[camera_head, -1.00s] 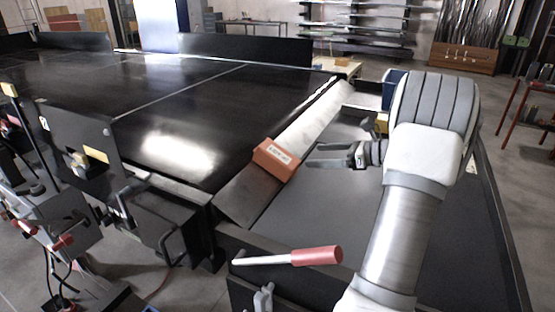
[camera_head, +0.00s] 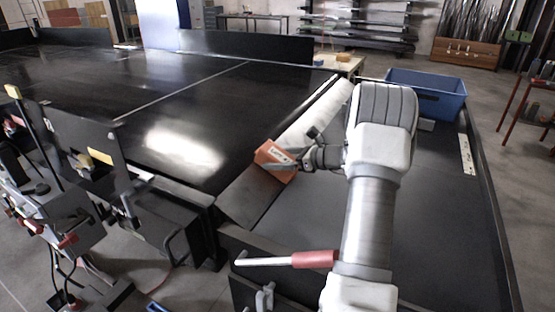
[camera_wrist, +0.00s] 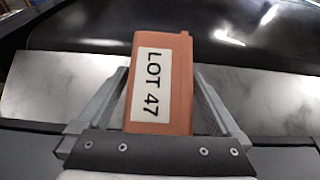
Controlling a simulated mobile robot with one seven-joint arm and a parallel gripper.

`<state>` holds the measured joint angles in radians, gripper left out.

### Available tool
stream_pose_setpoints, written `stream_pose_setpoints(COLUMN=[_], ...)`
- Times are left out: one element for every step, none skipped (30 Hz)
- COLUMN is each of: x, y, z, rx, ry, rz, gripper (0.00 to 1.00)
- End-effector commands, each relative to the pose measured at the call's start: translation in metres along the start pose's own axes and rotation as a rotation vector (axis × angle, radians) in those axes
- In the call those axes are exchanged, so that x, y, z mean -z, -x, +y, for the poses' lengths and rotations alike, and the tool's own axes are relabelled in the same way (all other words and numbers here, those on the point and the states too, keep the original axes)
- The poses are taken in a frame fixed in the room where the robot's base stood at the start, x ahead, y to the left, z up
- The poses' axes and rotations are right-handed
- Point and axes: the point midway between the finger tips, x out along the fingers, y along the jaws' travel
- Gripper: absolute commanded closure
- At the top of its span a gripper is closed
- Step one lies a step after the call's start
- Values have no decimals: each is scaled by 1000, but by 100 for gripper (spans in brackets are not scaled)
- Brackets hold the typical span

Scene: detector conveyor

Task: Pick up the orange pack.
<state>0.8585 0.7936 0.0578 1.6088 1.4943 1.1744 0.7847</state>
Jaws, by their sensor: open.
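The orange pack (camera_head: 272,160) lies on the sloped metal strip (camera_head: 246,198) along the near right edge of the black conveyor. In the wrist view the pack (camera_wrist: 179,85) shows a white label reading "LOT 47". My gripper (camera_head: 287,162) is open, with one finger on each side of the pack. In the wrist view the open fingers (camera_wrist: 160,103) flank the lower part of the pack, with small gaps that look clear. I cannot tell whether either finger touches it.
The black conveyor (camera_head: 180,100) fills the left and back. A blue crate (camera_head: 428,92) stands at the back right of the dark tray surface (camera_head: 440,200). A red-handled lever (camera_head: 314,259) sticks out at the front edge. The tray's middle right is clear.

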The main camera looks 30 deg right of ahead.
Motion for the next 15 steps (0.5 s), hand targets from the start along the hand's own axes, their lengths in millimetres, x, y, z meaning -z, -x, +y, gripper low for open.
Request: stream_pose_setpoints(x=[0, 0, 0, 0, 0, 0, 0, 0, 0, 0, 0, 0, 0, 0, 0], y=[-3, -3, -4, -3, -3, -3, -3, -3, -3, -3, -3, -3, -3, -3, -3], z=[0, 0, -1, -1, -1, 0, 0, 0, 0, 0, 0, 0, 0, 0, 0], rx=[1, 1, 2, 2, 2, 2, 2, 2, 2, 2, 2, 2, 2, 2, 2], ry=[0, 1, 1, 1, 1, 1, 1, 1, 1, 1, 1, 0, 0, 0, 0], rz=[0, 1, 1, 1, 1, 1, 1, 1, 1, 1, 1, 1, 1, 1, 1], gripper=[0, 0, 0, 0, 0, 0, 2, 7, 14, 20, 25, 32, 38, 43, 50])
